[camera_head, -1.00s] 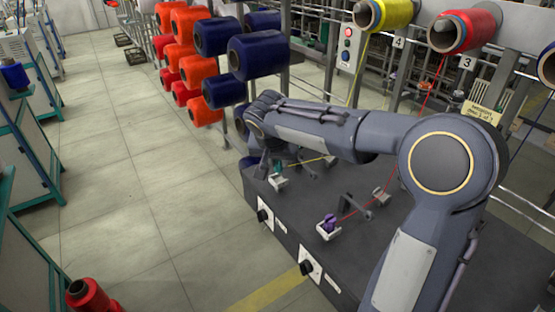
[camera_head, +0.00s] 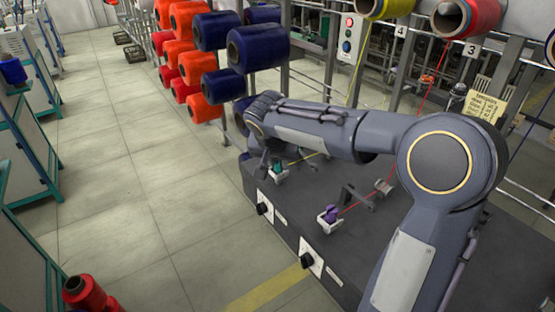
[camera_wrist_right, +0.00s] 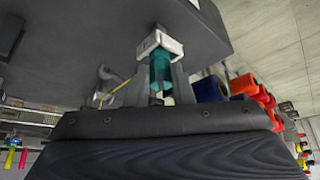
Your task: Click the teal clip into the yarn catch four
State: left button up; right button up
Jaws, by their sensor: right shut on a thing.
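The teal clip (camera_wrist_right: 160,70) is upright between the fingers of my right gripper (camera_wrist_right: 160,92) in the right wrist view. The white yarn catch four (camera_wrist_right: 160,42) is right at the clip's end; I cannot tell whether the clip is seated in it. In the head view my right gripper (camera_head: 270,162) hangs over the catch (camera_head: 279,177) at the far end of the dark bench. A bit of the teal clip (camera_head: 278,167) shows there. The yellow yarn (camera_head: 308,159) runs off to the right from that spot. My left gripper is not in view.
A purple clip (camera_head: 330,213) sits at the nearer white catch (camera_head: 328,224) with red yarn. Black knobs (camera_head: 307,260) line the front of the dark bench (camera_head: 345,262). Blue spools (camera_head: 256,48) hang behind my right arm. The tiled floor at left is open.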

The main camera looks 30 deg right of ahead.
jog(key=shift+f, duration=0.4)
jog(key=o, duration=1)
jog(key=shift+r, duration=0.2)
jog(key=v, duration=0.6)
jog(key=s+a+f+n+y+p, duration=0.1)
jog(key=s+a+n+y+p, duration=0.1)
jog(key=s, duration=0.6)
jog(key=s+a+f+n+y+p, duration=0.1)
jog(key=s+a+n+y+p, duration=0.1)
jog(key=s, duration=0.7)
jog(key=s+a+f+n+t+y+p, duration=0.1)
jog(key=s+a+n+y+p, duration=0.1)
jog(key=s, duration=0.6)
jog(key=shift+s+a+n+y+p, duration=0.15)
jog(key=shift+a+y+p, duration=0.2)
jog(key=shift+a, duration=0.3)
jog(key=shift+s+a+n+y+p, duration=0.1)
jog(key=shift+s+a+n+y, duration=0.1)
jog(key=shift+a+y, duration=0.4)
